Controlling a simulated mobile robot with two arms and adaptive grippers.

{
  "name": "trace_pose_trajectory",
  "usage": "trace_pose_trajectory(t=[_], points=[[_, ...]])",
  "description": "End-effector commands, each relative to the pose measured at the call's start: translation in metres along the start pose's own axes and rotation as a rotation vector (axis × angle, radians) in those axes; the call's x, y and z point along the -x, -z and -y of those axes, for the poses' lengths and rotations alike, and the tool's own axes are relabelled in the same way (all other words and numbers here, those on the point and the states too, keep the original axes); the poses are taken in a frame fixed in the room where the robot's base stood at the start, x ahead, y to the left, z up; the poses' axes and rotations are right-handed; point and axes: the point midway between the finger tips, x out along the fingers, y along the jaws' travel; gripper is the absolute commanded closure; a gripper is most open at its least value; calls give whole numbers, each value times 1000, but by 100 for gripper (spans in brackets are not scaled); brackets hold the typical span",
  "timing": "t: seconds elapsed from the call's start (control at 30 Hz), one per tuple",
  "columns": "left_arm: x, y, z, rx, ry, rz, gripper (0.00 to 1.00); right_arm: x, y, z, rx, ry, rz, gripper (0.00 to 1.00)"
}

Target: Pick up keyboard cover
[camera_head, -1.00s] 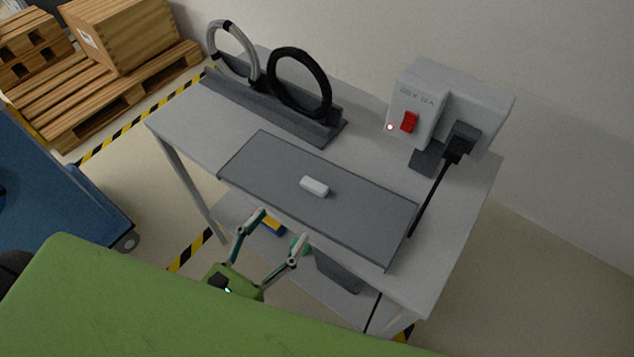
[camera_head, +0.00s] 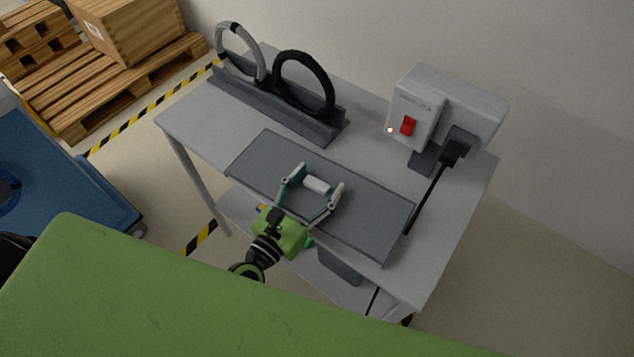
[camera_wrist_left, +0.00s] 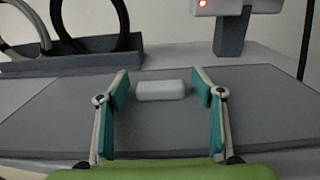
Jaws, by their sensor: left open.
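The keyboard cover is a flat dark grey panel (camera_head: 365,212) lying on the table, with a small white handle (camera_head: 317,184) near its middle. In the left wrist view the cover (camera_wrist_left: 265,110) fills the tabletop and the handle (camera_wrist_left: 160,90) shows between the fingers. My left gripper (camera_head: 317,180) is open, with one fingertip on each side of the handle. In the left wrist view the fingers (camera_wrist_left: 160,88) have gaps to the handle on both sides. My right gripper is not in view.
The light grey table (camera_head: 195,117) carries a dark rack (camera_head: 275,108) with two rings behind the cover. A grey power box (camera_head: 420,100) with a red switch and a plugged cable (camera_head: 428,195) stands at the right. A blue cart (camera_head: 75,200) is at the left.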

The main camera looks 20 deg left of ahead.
Motion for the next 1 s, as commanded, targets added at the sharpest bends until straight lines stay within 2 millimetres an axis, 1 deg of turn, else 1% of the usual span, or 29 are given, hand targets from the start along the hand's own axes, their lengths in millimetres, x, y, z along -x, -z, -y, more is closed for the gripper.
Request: trace_pose_trajectory(t=[0.23, 0.27, 0.3, 0.37, 0.4, 0.43, 0.77, 0.93, 1.0], points=[[-2, 1, 0, 0, 0, -1, 39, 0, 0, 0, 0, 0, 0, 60], [-2, 1, 0, 0, 0, -1, 44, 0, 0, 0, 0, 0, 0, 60], [-2, 1, 0, 0, 0, -1, 54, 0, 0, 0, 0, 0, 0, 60], [-2, 1, 0, 0, 0, -1, 70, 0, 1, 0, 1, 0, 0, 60], [-2, 1, 0, 0, 0, -1, 80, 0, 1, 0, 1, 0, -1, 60], [-2, 1, 0, 0, 0, -1, 83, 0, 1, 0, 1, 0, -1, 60], [-2, -1, 0, 0, 0, 0, 83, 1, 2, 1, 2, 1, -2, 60], [-2, -13, 0, 2, -1, 0, 83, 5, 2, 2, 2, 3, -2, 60], [-2, -24, 0, 4, -1, 1, 83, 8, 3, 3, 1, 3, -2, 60]])
